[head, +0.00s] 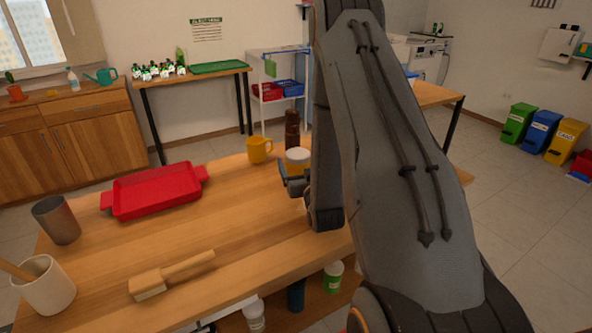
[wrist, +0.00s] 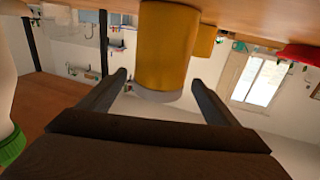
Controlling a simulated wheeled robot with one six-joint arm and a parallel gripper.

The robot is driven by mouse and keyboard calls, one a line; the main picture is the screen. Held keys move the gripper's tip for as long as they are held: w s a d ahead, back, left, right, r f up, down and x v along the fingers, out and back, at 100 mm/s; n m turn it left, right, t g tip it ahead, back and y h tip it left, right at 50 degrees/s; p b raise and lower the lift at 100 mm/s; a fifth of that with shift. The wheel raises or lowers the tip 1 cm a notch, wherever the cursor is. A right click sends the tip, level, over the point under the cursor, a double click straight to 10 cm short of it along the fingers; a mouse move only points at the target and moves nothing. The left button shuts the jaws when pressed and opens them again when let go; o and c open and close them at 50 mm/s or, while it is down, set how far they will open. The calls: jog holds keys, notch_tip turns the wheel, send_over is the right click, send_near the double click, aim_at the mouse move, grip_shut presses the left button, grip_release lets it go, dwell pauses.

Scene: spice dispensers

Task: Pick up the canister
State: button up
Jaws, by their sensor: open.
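A yellow canister with a pale lid (head: 297,158) stands upright on the wooden table, just left of my arm. The wrist view is upside down, and there the canister (wrist: 165,45) hangs from the top with its pale lid lowest. My gripper (head: 296,187) is beside the canister at its near side, partly hidden by my arm. In the wrist view my gripper (wrist: 159,77) is open, with one finger on each side of the canister's lid end and visible gaps. I cannot tell how deep the canister sits between the fingers.
A yellow mug (head: 260,150) and a dark brown bottle-like item (head: 292,130) stand close behind the canister. A white container with a green lid (wrist: 10,147) is close at the wrist view's left edge.

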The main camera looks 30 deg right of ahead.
jog(key=shift+p+x, duration=1)
jog(key=shift+x, duration=2)
jog(key=c, duration=1.2)
jog(key=shift+r, duration=0.1)
jog(key=shift+c, duration=0.2)
